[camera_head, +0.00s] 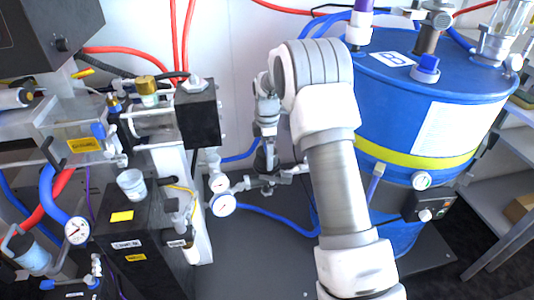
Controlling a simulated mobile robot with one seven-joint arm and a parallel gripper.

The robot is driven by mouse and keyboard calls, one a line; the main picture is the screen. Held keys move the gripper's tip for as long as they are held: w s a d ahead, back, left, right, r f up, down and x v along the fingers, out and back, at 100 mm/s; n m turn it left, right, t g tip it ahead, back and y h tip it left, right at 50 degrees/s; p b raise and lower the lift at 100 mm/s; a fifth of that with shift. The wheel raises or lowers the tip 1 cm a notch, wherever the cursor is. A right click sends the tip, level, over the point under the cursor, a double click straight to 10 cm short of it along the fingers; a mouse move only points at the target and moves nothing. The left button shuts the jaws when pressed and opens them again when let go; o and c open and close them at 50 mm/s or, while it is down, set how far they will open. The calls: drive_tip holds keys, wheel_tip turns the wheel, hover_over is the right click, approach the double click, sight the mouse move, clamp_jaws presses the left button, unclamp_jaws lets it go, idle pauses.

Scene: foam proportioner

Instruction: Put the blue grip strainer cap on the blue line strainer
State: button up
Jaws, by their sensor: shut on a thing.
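My gripper (266,138) points down in the middle of the picture, in front of the pale back wall. It is shut on a small dark piece (264,157), which I take to be the strainer cap; its blue grip is not clear, as the fingers cover most of it. Right below is a grey metal pipe fitting (267,181) with side branches, joined to blue hoses; it may be the blue line strainer. The dark piece is in line above this fitting. I cannot tell whether they touch.
Two pressure gauges (222,204) sit just left of the fitting. A large blue drum (400,110) with a yellow band stands right. Black boxes (140,245), hoses and a white cup (132,183) crowd the left. The dark floor plate (262,265) in front is clear.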

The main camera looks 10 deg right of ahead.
drive_tip(key=shift+f, duration=0.4)
drive_tip(key=o, duration=1.3)
drive_tip(key=shift+c, duration=0.2)
drive_tip(key=shift+r, duration=0.1)
